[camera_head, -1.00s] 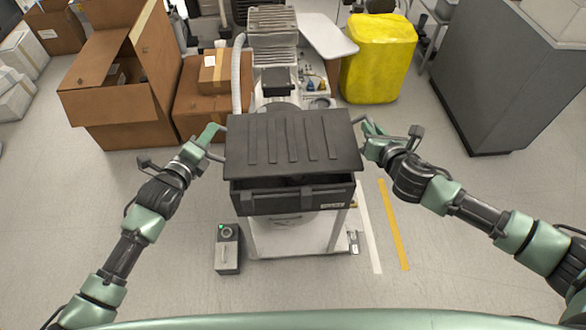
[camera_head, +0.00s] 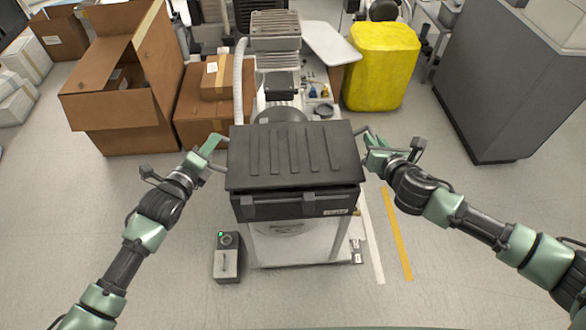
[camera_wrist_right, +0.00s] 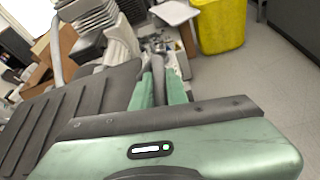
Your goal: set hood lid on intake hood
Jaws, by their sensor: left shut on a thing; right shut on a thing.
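The dark ribbed hood lid (camera_head: 292,157) is held level between my two grippers, over the black intake hood (camera_head: 295,206). In the head view the lid covers the hood's top opening, and a thin dark gap shows along the front edge. I cannot tell whether it touches the rim all round. My left gripper (camera_head: 215,146) is shut on the lid's left handle. My right gripper (camera_head: 372,143) is shut on the lid's right handle. The right wrist view shows the lid (camera_wrist_right: 75,110) left of the right gripper's green fingers (camera_wrist_right: 160,88). The hood's interior is hidden.
The compressor (camera_head: 276,50) with a white hose stands behind the hood. Cardboard boxes (camera_head: 125,85) are at the left, a yellow bin (camera_head: 381,65) and a grey cabinet (camera_head: 510,80) at the right. A small grey box (camera_head: 227,257) sits on the floor at front left. Nearby floor is open.

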